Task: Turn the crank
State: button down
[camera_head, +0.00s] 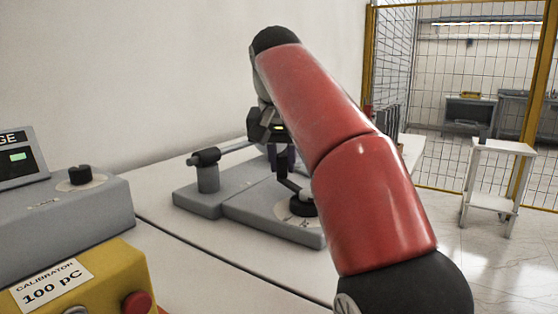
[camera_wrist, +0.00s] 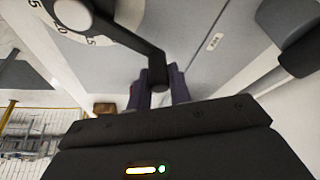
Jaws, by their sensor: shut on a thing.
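The crank is a dark arm on a round hub, set on a white dial on a grey base plate (camera_head: 255,210). In the head view the crank (camera_head: 304,207) is partly hidden by my red arm. In the wrist view the crank arm (camera_wrist: 125,38) runs from the hub at upper left down to its handle end (camera_wrist: 157,70). My gripper (camera_head: 283,165) points down at the crank's outer end. In the wrist view my gripper (camera_wrist: 160,85) is shut on that handle, with one finger on each side.
A grey post with a dark horizontal bar (camera_head: 206,158) stands on the plate left of my gripper. A grey box with a black knob (camera_head: 80,176) and a yellow calibrator box (camera_head: 95,280) are at the left. A wall is behind; a small white table (camera_head: 497,150) stands right.

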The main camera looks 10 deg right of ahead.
jog(key=shift+s+d, duration=0.1)
jog(key=shift+d, duration=0.05)
jog(key=c, duration=1.3)
grip_release()
jog(key=shift+r, duration=0.1)
jog(key=shift+v, duration=1.95)
jog(key=shift+s+r, duration=0.1)
jog(key=shift+r, duration=0.2)
jog(key=shift+s+r, duration=0.1)
jog(key=shift+s, duration=0.2)
jog(key=s+a+b, duration=0.1)
jog(key=s, duration=0.2)
jog(key=s+a+b, duration=0.1)
jog(key=s, duration=0.3)
jog(key=s+a+b, duration=0.1)
jog(key=s, duration=0.3)
jog(key=shift+s, duration=0.15)
